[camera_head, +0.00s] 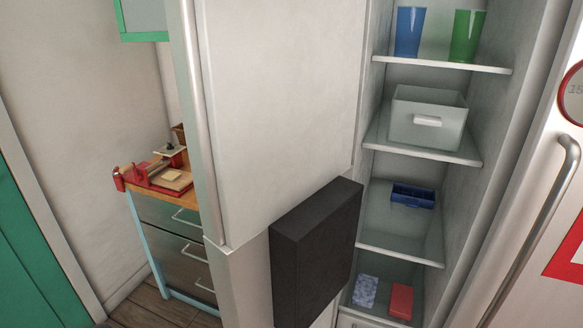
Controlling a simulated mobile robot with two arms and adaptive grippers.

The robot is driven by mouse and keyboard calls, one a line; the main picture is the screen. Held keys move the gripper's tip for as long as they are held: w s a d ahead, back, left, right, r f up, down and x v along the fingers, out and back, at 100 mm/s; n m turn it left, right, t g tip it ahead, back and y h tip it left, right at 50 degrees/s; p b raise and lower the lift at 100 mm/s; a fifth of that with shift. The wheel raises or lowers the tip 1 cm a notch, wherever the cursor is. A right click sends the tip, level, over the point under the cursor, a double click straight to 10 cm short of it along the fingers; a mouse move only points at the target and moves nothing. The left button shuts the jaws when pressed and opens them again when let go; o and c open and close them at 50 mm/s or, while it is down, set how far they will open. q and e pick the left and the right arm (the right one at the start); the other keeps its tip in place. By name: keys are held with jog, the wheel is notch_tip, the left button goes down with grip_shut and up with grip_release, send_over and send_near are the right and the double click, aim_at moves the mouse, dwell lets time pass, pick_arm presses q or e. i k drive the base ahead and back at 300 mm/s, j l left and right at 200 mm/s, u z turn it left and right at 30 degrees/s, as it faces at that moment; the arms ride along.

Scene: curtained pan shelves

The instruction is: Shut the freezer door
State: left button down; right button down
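A tall white panel (277,100) stands upright in the middle of the head view, with a rounded metal-like strip down its left edge. To its right is an open shelved compartment (397,206). The panel looks like a door standing open beside the shelves, but I cannot tell for certain that it is the freezer door. A seam crosses it low down, with another white section (250,280) below. At the far right is another white door (535,240) with a curved grey handle (545,215) and red markings; it looks closed. Neither of my grippers is in view.
A dark block (315,250) stands before the panel's lower right, hiding part of it. Shelves hold a blue cup (409,32), green cup (467,36), pale bin (427,117) and blue tray (412,195). A wooden-topped drawer unit (170,235) stands left; floor (150,308) shows before it.

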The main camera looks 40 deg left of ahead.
aim_at(268, 90)
jog(key=j, duration=0.4)
jog(key=k+j+z, duration=0.15)
jog(key=j, duration=0.65)
jog(key=k+j+z, duration=0.15)
jog(key=j, duration=0.2)
jog(key=k+j, duration=0.1)
jog(key=j, duration=0.3)
jog(key=z, duration=0.05)
